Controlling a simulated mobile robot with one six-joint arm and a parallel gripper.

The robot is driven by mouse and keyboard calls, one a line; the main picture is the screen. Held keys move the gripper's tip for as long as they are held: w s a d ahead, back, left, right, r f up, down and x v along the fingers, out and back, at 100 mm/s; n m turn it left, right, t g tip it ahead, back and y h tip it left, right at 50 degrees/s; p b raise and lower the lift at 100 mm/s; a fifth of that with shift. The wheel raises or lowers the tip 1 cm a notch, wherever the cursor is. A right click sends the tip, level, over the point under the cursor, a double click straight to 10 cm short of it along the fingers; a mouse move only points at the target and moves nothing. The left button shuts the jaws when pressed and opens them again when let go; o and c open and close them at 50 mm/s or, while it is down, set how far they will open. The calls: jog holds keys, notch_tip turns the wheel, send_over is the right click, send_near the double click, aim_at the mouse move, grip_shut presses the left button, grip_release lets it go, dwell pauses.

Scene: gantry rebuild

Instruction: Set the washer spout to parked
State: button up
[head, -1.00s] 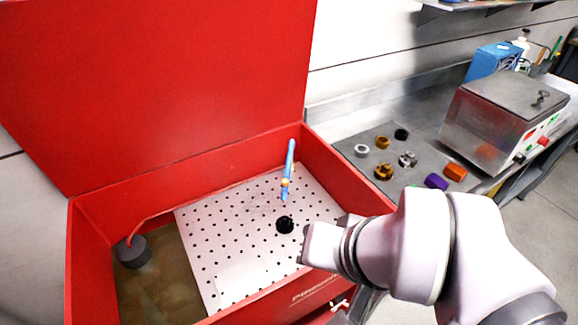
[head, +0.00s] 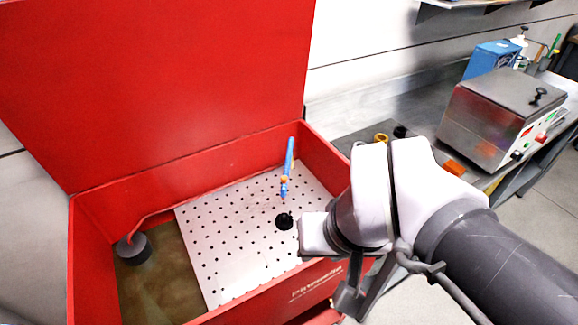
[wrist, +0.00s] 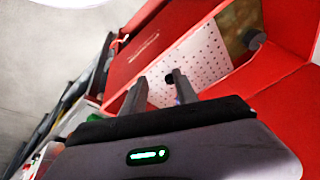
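The washer (head: 88,252) is a red open tub with its lid (head: 170,85) raised. Its spout (head: 289,160) is a slim blue tube with an orange joint, at the back right of the tub. The spout slants down over the perforated white tray (head: 235,215), its tip near a black drain hole (head: 284,222). My gripper (wrist: 156,82) is open in the wrist view, its two dark fingers apart with nothing seen between them. It points toward the tub. In the head view my arm is at the tub's front right, clear of the spout, and the fingers cannot be made out.
A pump-like dark cylinder (head: 132,249) with a red hose stands in the tub's left part. The bench on the right holds a steel heated tank (head: 500,115), an orange block (head: 454,168), a brass ring (head: 380,138) and a blue box (head: 492,60). Space above the tray is free.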

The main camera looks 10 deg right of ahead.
jog(key=w+d+f+n+g+h+p, duration=0.1)
jog(key=w+f+n+g+h, duration=0.15)
jog(key=w+n+h, duration=0.45)
jog(key=w+d+f+n+g+h+p, duration=0.1)
jog(key=w+d+f+n+h, duration=0.1)
jog(key=w+f+n+h, duration=0.4)
jog(key=w+a+f+n+t+h+p, duration=0.2)
jog(key=w+a+f+n+t, duration=0.85)
jog(key=w+a+n, duration=0.3)
jog(key=b, duration=0.4)
send_near(288, 165)
jog(key=d+r, duration=0.2)
jog(key=d, duration=0.5)
jog(key=shift+w+d+t, duration=0.25)
jog(key=shift+d+t, duration=0.05)
jog(key=shift+d, duration=0.1)
grip_shut()
